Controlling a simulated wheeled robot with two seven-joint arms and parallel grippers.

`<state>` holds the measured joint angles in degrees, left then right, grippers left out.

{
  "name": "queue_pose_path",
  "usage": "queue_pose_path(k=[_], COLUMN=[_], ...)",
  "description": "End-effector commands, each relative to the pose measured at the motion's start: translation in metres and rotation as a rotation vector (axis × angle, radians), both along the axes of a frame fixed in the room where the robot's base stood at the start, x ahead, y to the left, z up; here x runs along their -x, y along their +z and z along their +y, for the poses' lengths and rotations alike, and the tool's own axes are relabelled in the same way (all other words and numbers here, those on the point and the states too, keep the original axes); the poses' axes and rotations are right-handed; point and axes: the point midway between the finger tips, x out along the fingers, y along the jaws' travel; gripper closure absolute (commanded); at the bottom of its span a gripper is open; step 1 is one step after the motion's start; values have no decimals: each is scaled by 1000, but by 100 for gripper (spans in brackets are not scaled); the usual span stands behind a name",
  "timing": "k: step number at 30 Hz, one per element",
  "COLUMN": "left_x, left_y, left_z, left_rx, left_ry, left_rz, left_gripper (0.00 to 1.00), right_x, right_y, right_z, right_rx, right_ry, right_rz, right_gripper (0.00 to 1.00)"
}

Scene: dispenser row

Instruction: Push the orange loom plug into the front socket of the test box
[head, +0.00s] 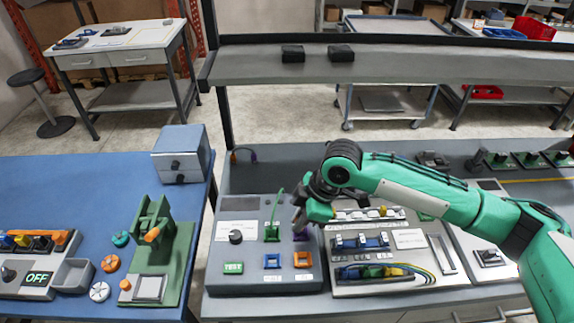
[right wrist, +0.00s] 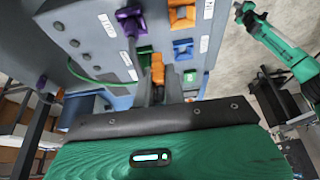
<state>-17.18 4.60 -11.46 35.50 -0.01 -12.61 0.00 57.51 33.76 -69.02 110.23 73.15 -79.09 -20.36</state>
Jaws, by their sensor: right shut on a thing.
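The grey test box (head: 250,285) stands on the bench, with a blue socket (head: 272,261) and an orange socket (head: 302,260) along its near side. A green plug with a cable (head: 272,232) and a purple plug (right wrist: 130,24) sit farther back on its panel. My right gripper (right wrist: 157,88) is shut on the orange loom plug (right wrist: 157,68) above the box, apart from the orange socket, which also shows in the wrist view (right wrist: 182,15). In the head view the arm hides the held plug. My left gripper is not shown in the head view; jaws cannot be made out elsewhere.
A panel with coloured wires (head: 375,272) stands right of the box. On the blue table at left are a green fixture (head: 152,220), loose rings and a box marked OFF (head: 37,278). A shelf (head: 400,68) crosses behind the bench.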

Motion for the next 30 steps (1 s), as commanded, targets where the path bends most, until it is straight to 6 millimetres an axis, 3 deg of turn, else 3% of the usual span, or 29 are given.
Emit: queue_pose_path(k=[3, 7, 17, 30], left_x=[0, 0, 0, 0], left_y=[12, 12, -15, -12], left_z=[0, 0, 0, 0], left_rx=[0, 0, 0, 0], left_ry=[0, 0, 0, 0], left_rz=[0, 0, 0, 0], left_gripper=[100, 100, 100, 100], right_x=[27, 41, 43, 42], right_y=[-10, -18, -44, -55], right_z=[-7, -9, -10, -9], right_rx=[0, 0, 0, 0], right_ry=[5, 7, 8, 8], right_rz=[1, -1, -1, -1], right_gripper=[100, 100, 100, 100])
